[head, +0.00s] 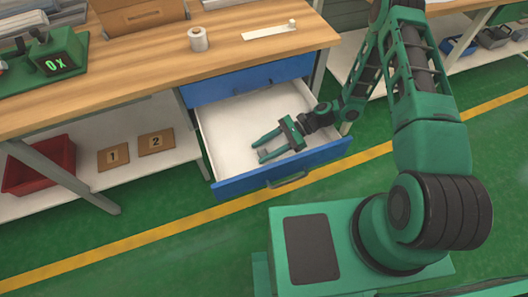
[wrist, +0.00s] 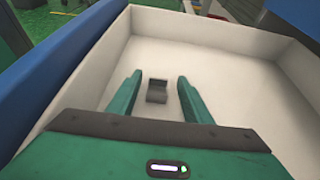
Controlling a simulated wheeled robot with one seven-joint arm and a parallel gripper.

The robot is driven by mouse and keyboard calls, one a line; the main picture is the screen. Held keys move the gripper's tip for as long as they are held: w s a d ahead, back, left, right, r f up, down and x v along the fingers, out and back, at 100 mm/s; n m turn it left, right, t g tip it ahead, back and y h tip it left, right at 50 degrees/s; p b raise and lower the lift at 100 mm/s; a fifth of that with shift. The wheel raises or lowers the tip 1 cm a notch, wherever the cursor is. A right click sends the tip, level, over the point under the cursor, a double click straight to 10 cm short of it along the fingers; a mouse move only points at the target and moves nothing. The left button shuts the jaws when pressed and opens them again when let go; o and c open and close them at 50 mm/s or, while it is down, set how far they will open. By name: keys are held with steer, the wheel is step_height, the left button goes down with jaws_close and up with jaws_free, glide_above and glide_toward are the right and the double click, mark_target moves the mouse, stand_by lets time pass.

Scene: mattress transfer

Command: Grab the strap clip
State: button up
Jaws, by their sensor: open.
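A small dark grey clip (wrist: 157,91) lies on the white floor of the open drawer in the wrist view. In that view it appears between the two green fingers of my gripper (wrist: 160,76), with a gap on each side. I cannot tell how far the fingertips are above the drawer floor. In the head view my gripper (head: 258,152) reaches into the drawer from the right, with its fingers apart and nothing held. The clip is too small to make out clearly there.
The blue-fronted drawer (head: 245,183) is pulled out under the wooden workbench (head: 120,62), and its white walls surround my gripper. A closed blue drawer (head: 250,78) sits above its back. A paper roll (head: 198,39) and a green scale (head: 45,65) stand on the bench.

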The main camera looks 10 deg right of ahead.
steer(key=c, duration=1.1)
